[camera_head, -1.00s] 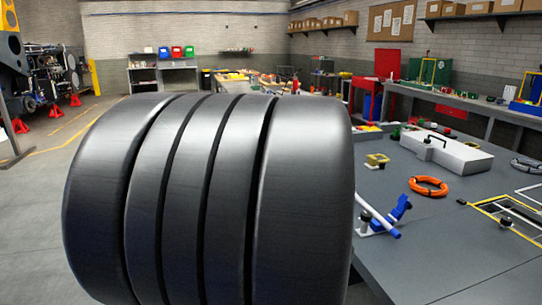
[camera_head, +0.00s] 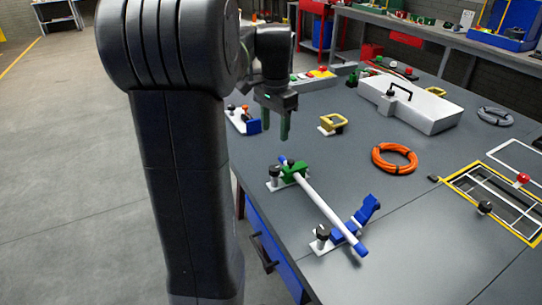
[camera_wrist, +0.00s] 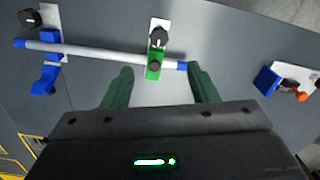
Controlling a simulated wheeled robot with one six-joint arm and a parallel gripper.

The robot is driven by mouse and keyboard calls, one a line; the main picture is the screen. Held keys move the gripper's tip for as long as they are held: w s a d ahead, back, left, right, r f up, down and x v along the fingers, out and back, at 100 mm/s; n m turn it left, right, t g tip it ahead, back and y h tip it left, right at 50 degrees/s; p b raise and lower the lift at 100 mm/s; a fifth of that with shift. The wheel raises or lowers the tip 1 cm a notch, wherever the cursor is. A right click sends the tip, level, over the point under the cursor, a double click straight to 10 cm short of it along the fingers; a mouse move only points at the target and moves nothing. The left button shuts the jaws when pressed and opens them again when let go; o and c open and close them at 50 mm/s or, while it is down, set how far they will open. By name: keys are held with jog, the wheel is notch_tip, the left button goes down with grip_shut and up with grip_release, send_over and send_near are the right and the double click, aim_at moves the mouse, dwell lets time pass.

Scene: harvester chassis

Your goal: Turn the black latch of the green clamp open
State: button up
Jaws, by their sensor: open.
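The green clamp (camera_head: 295,170) sits on a white base plate near the left edge of the grey table. Its black latch (camera_head: 274,171) is a round knob beside the green part. In the wrist view the black latch (camera_wrist: 158,36) stands beyond the green clamp (camera_wrist: 155,58). A white rod (camera_head: 322,208) with blue ends lies across this clamp and a blue clamp (camera_head: 366,211). My gripper (camera_head: 275,125) is open and empty, above the table and beyond the green clamp in the head view. In the wrist view its green fingers (camera_wrist: 160,72) are spread, with the clamp appearing between and beyond them.
The blue clamp has its own black knob (camera_head: 322,233). A yellow clamp (camera_head: 334,123), an orange ring (camera_head: 394,158) and a white case (camera_head: 410,104) stand farther back. A small blue fixture (camera_head: 250,122) is near the table's left edge. Table between rod and ring is clear.

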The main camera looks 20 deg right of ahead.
aim_at(274, 168)
notch_tip(274, 168, down, 13)
jog(key=shift+s+r+b, duration=0.1)
jog(key=shift+b, duration=0.2)
jog(key=shift+c, duration=0.3)
jog(key=c, duration=0.9)
